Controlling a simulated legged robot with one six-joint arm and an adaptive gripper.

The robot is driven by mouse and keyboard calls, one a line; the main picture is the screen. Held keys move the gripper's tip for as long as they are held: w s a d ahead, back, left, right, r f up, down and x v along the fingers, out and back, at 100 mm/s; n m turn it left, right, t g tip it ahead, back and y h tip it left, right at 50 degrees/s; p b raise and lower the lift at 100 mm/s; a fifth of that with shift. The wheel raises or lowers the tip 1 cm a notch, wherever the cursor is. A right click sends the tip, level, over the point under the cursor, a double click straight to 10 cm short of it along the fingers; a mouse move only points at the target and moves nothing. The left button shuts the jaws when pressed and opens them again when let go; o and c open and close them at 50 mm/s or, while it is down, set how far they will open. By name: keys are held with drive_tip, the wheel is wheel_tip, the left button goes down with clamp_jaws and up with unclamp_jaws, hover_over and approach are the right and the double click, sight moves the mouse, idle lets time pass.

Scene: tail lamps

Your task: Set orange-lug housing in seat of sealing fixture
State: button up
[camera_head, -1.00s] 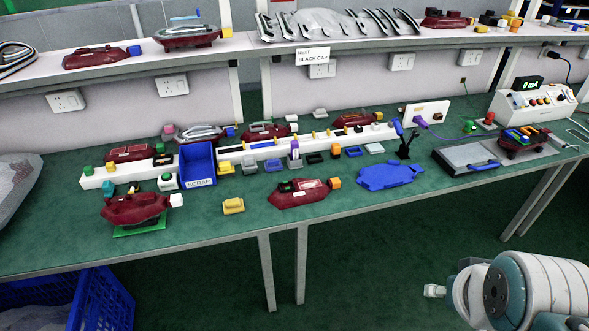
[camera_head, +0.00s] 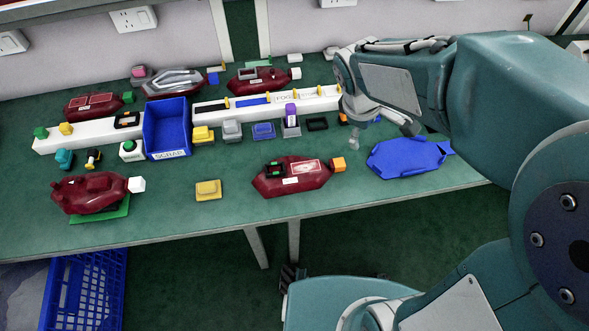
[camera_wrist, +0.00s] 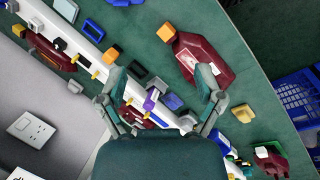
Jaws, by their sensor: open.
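The orange-lug housing (camera_head: 292,180) is a dark red body with an orange block at its right end. It lies on the green bench near the front edge, and also shows in the wrist view (camera_wrist: 212,62). A flat blue housing-shaped piece (camera_head: 405,158) lies to its right; I cannot tell whether it is the sealing fixture. My gripper (camera_head: 380,132) is open and empty, above the bench behind and right of the housing. In the wrist view its fingers (camera_wrist: 160,82) are spread apart, with small caps and the white strip beyond them.
A blue scrap bin (camera_head: 167,128), a long white strip (camera_head: 262,105) and several small caps stand behind. A yellow block (camera_head: 208,190) is left of the housing. Another red housing (camera_head: 90,192) with a white lug is further left. A blue crate (camera_head: 90,290) is below the bench.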

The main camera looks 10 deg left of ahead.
drive_tip(key=w+a+f+n, duration=0.3)
drive_tip(key=f, duration=0.2)
drive_tip(key=n+g+h, duration=0.1)
drive_tip(key=n+h, duration=0.1)
drive_tip(key=n, duration=0.4)
approach(335, 162)
drive_tip(key=shift+s+a+r, duration=0.1)
drive_tip(key=shift+a+r, duration=0.2)
drive_tip(key=shift+r, duration=0.2)
drive_tip(key=shift+f, duration=0.3)
drive_tip(key=x, duration=1)
drive_tip(key=shift+d+f, duration=0.2)
drive_tip(key=shift+d, duration=0.1)
drive_tip(key=shift+c, duration=0.3)
clamp_jaws()
